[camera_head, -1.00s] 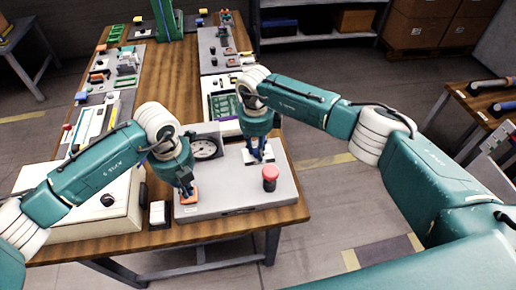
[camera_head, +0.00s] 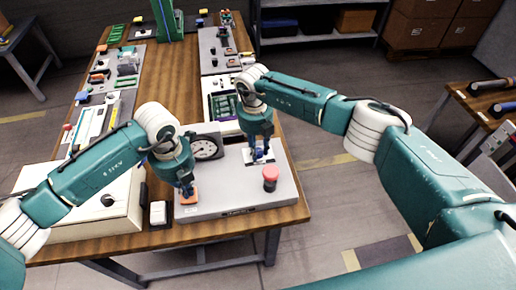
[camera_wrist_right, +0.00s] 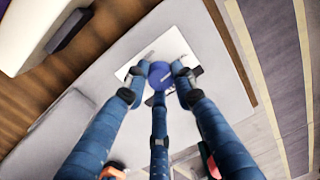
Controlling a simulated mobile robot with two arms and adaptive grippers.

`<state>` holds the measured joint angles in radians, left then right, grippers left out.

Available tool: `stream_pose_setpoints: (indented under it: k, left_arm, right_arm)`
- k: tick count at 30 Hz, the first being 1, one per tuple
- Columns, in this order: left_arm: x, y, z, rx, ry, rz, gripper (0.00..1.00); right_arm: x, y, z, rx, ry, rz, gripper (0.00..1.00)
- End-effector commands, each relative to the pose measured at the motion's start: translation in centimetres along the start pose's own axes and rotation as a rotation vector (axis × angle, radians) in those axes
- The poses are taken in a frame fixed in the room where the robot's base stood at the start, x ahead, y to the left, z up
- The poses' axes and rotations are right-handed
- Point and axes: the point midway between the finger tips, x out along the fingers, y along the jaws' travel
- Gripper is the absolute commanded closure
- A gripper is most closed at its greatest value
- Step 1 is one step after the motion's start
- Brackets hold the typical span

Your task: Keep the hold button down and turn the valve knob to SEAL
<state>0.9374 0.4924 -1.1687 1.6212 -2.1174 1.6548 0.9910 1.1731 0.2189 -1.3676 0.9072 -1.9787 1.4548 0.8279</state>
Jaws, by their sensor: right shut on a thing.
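The grey panel box (camera_head: 235,198) stands at the near end of the wooden table. An orange square button (camera_head: 189,198) is at its front left. My left gripper (camera_head: 186,187) points down with its fingertips at the button; I cannot tell if its fingers are open or how far the button is pressed. My right gripper (camera_head: 258,151) points down over a white plate (camera_head: 268,158) on the panel. In the right wrist view, its three fingers are closed around a round blue knob (camera_wrist_right: 158,74) on that plate. The plate's lettering is not readable, and a pointer position cannot be made out.
A round gauge (camera_head: 205,147) stands behind my left gripper. A cream box (camera_head: 100,212) and a small white switch block (camera_head: 158,212) are to the left. Other devices line the table behind.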

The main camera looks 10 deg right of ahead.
Motion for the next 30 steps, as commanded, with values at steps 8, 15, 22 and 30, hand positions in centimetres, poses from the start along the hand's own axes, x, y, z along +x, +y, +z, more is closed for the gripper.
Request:
stream_pose_setpoints:
  k: [8,15,22,30]
  left_arm:
    - [0.11,0.13,0.0,-0.002,0.001,0.003,1.0]
    - [0.11,0.12,-0.01,-0.002,0.001,0.003,1.0]
    - [0.11,0.12,-0.02,-0.001,0.001,0.003,1.0]
    - [0.12,0.1,-0.03,-0.001,0.001,0.002,1.0]
  right_arm:
    - [0.0,-0.12,0.04,0.061,0.003,-0.003,1.0]
    - [0.0,-0.12,0.03,0.068,0.004,-0.003,1.0]
    - [0.0,-0.12,0.04,0.067,0.004,-0.002,0.67]
    - [0.01,-0.05,0.03,0.066,0.003,-0.001,0.55]
